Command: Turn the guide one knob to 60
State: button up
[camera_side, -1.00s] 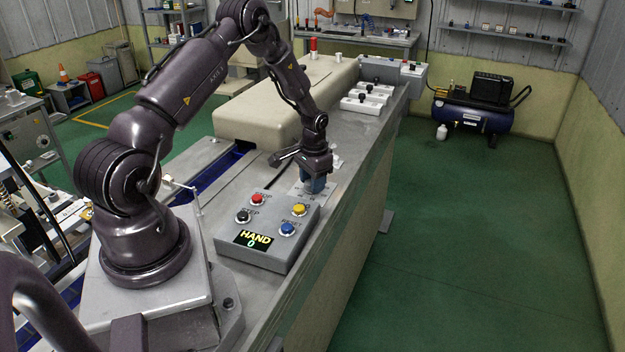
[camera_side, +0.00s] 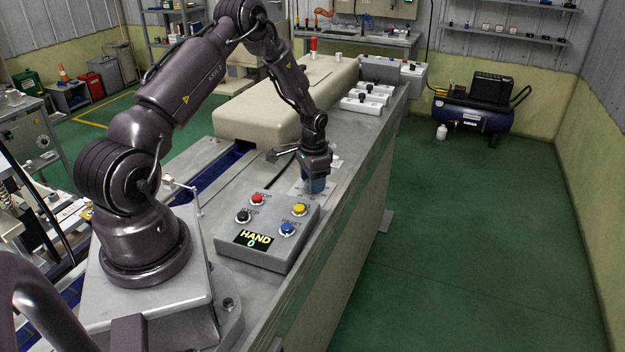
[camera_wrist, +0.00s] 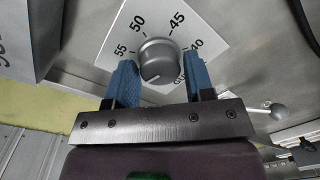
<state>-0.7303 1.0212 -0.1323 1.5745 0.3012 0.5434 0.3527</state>
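The guide one knob (camera_wrist: 160,58) is a round grey knob on a white dial plate (camera_wrist: 200,18) in the wrist view. The numbers 55, 50, 45 and part of 40 show around it; 60 is not visible. A pale pointer mark shows on the knob's lower edge in that view. My gripper (camera_wrist: 160,75) has a blue finger on each side of the knob, and both appear to touch it. In the side view my gripper (camera_side: 315,185) points down behind the control box, and its fingers hide the knob.
The grey control box (camera_side: 270,250) with red, black, yellow and blue buttons stands close in front of my gripper; its display (camera_side: 253,239) reads HAND 0. A beige cover (camera_side: 285,105) lies behind. A small lever with a ball end (camera_wrist: 277,111) is right of the knob.

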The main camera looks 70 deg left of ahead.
jog(key=shift+o, duration=1.1)
notch_tip(320, 180, up, 13)
jog(key=shift+d, duration=0.35)
jog(key=s+d+r+t, duration=0.2)
jog(key=s+d+r, duration=0.3)
jog(key=d+r, duration=0.2)
jog(key=s+d+r+t, duration=0.1)
jog(key=s+d+r, duration=0.5)
jog(key=d, duration=0.5)
jog(key=s+d+r+t, duration=0.2)
jog(key=s+d+r, duration=0.3)
jog(key=d+r, duration=0.2)
jog(key=shift+s+d+r+m+t+h, duration=0.3)
jog(key=shift+d+r, duration=0.1)
jog(key=shift+d, duration=0.5)
jog(key=shift+w, duration=0.1)
jog(key=shift+c, duration=0.2)
